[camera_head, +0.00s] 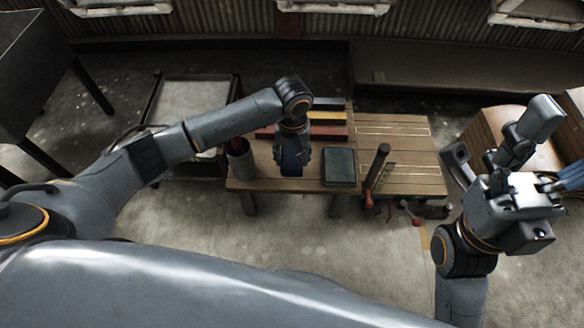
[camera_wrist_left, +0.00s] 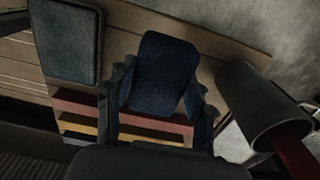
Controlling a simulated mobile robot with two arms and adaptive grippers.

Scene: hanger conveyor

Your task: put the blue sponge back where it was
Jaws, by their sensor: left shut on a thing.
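The blue sponge (camera_head: 291,162) is between the fingers of my left gripper (camera_head: 292,150), over the front left part of the wooden table (camera_head: 407,184). In the left wrist view the sponge (camera_wrist_left: 163,75) sits between both fingers of the gripper (camera_wrist_left: 163,95), which is shut on it. I cannot tell whether its lower end touches the table. My right gripper (camera_head: 560,182) is raised at the right, away from the table; its fingers point right and their opening is unclear.
A dark rectangular pad (camera_head: 339,166) lies right of the sponge. A cup-like container (camera_head: 240,160) stands at the table's left end. Red, yellow and dark strips (camera_head: 328,117) lie behind. A dark upright cylinder (camera_head: 377,165) stands further right, with bare planks beyond it.

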